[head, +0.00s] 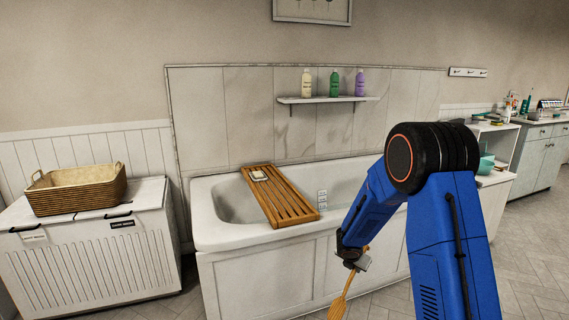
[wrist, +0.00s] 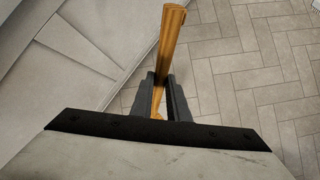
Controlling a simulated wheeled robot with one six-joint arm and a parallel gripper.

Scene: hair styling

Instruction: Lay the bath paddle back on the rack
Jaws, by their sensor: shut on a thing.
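The bath paddle (head: 339,305) is wooden and hangs from my gripper (head: 356,262) in front of the tub's right part. In the head view its lower end runs off the bottom edge. In the wrist view the paddle's handle (wrist: 172,42) stands between the two dark fingers of my gripper (wrist: 161,92), which are shut on it. The rack (head: 280,197) is a slatted wooden board lying across the bathtub, left of my gripper. A small pale item (head: 258,175) lies on its far end. The rest of its slats look bare.
The white bathtub (head: 232,232) stands against the tiled wall. A wicker basket (head: 75,190) sits on a white chest (head: 85,250) at the left. A wall shelf (head: 325,100) above the tub holds 3 bottles. Open tiled floor (wrist: 255,75) lies below my gripper.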

